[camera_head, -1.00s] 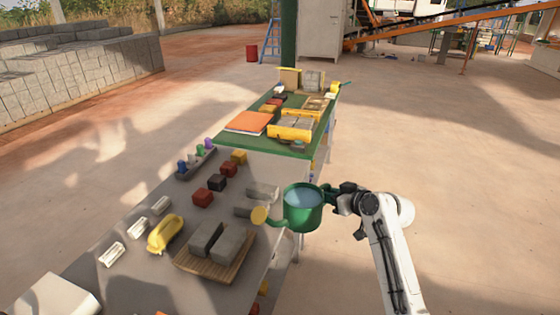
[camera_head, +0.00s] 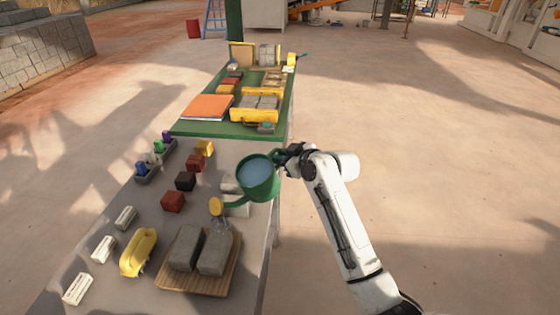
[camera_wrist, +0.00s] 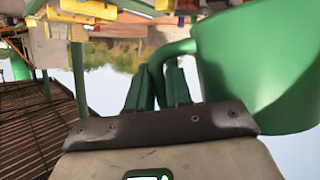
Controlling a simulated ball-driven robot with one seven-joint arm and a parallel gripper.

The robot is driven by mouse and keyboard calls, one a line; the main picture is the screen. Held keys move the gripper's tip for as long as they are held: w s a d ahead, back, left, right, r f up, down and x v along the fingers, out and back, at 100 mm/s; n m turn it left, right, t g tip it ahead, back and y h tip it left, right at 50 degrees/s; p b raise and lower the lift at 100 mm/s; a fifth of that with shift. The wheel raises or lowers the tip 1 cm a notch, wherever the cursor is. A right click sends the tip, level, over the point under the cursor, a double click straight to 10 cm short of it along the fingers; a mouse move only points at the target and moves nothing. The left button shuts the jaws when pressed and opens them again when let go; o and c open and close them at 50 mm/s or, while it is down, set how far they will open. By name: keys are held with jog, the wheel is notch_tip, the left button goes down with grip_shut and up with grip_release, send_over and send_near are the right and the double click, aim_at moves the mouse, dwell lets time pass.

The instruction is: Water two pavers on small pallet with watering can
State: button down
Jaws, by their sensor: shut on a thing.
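My gripper (camera_head: 284,160) is shut on the handle of the green watering can (camera_head: 262,180), which holds water. In the wrist view, my gripper's fingers (camera_wrist: 160,86) close around the handle beside the can's green body (camera_wrist: 255,65). The can is tilted, with its yellow rose (camera_head: 216,206) low at the left. Thin pale streaks of water (camera_head: 223,226) fall from the rose toward the right paver (camera_head: 215,252). The left paver (camera_head: 186,249) stands close beside it. Both grey pavers rest on the small wooden pallet (camera_head: 196,285) on the grey table.
A yellow tool (camera_head: 138,252) lies just left of the pallet. Pale blocks (camera_head: 103,249) line the table's left edge. Red and black blocks (camera_head: 185,181) and a small rack (camera_head: 155,162) lie farther back. A green table (camera_head: 215,129) with an orange folder (camera_head: 208,107) adjoins behind.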

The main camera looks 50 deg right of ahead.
aim_at(275, 151)
jog(key=shift+a+r+n+h+b, duration=0.4)
jog(key=shift+r+n+h, duration=0.25)
jog(key=shift+n, duration=0.25)
jog(key=shift+a+r+n+h, duration=0.35)
jog(key=shift+a+r+n, duration=0.4)
jog(key=shift+a, duration=0.2)
jog(key=shift+s, duration=0.1)
dwell(1.0)
